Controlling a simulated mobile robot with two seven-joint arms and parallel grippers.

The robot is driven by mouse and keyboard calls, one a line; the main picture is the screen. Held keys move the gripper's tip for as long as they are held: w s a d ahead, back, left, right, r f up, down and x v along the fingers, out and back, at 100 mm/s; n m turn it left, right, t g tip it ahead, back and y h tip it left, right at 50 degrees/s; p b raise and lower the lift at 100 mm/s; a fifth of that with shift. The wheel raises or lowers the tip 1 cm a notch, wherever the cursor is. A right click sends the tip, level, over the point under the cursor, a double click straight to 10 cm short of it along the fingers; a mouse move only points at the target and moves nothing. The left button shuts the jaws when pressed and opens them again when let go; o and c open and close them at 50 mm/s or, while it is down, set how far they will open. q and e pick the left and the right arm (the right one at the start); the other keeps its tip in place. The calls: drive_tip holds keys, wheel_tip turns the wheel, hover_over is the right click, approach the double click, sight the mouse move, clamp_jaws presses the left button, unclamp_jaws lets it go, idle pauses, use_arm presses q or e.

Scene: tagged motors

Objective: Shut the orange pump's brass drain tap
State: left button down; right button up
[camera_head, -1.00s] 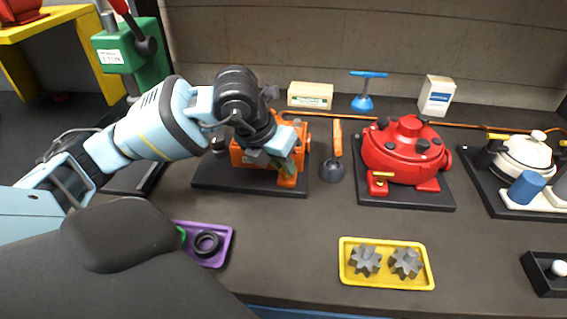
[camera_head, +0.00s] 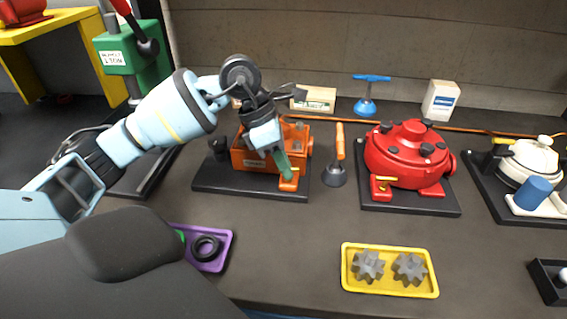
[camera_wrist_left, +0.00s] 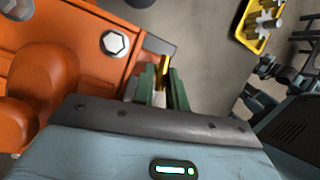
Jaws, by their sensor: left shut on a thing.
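The orange pump (camera_head: 255,157) stands on a dark base plate, left of the middle of the head view. Its orange body also fills the left of the left wrist view (camera_wrist_left: 80,45). My left gripper (camera_head: 286,172) reaches down over the pump's front right corner. In the left wrist view its green fingers (camera_wrist_left: 160,84) are closed on the brass drain tap (camera_wrist_left: 165,68), whose end shows beyond the fingertips. The fingers hide most of the tap, so its angle is hard to tell. My right gripper is not in view.
A grey funnel-shaped tool with an orange handle (camera_head: 340,142) stands close right of the pump. Beyond it is a red pump (camera_head: 408,155) with its own brass tap (camera_head: 383,178). A yellow tray (camera_head: 390,291) with gears lies in front. The bench between is clear.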

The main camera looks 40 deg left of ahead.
use_arm(q)
drive_tip(key=shift+w+m+g, duration=0.1)
drive_tip(key=shift+m+g, duration=0.3)
drive_tip(key=shift+m, duration=0.7)
drive_tip(key=c, duration=1.4)
unclamp_jaws()
